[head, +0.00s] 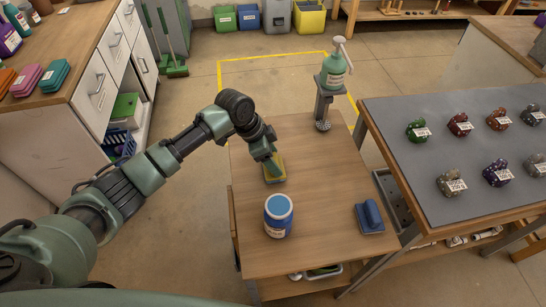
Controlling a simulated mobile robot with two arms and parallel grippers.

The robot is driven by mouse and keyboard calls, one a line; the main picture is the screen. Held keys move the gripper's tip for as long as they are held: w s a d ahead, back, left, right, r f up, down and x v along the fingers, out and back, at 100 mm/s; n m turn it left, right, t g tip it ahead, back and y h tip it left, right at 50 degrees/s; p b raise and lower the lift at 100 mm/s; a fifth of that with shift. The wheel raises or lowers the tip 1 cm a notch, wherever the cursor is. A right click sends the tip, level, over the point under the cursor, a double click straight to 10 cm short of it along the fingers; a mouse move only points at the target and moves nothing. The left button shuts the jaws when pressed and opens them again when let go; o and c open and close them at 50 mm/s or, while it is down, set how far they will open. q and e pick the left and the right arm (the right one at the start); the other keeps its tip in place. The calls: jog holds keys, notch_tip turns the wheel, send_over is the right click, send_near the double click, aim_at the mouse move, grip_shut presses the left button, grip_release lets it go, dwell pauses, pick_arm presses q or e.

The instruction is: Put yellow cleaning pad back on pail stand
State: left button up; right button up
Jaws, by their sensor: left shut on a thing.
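My left gripper (272,160) reaches in from the left and points down at the far left part of a small wooden stand (325,180). It is shut on the yellow cleaning pad (276,179), which shows as a yellow block with a green part, low at the stand's top. I cannot tell whether the pad touches the surface; the gripper hides part of it. My right gripper is not in view.
A blue pad with a handle (370,216) lies at the stand's right. A green pump bottle (335,72) sits on a metal post at the back. A grey table (445,150) with several small labelled items is close on the right. The stand's middle is clear.

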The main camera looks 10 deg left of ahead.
pick_arm(q)
jog(key=shift+f, duration=0.1)
jog(key=o, duration=1.5)
jog(key=shift+c, duration=0.2)
jog(key=shift+r, duration=0.2)
jog(key=v, duration=1.2)
jog(key=shift+b, duration=0.45)
jog(key=shift+f, duration=0.1)
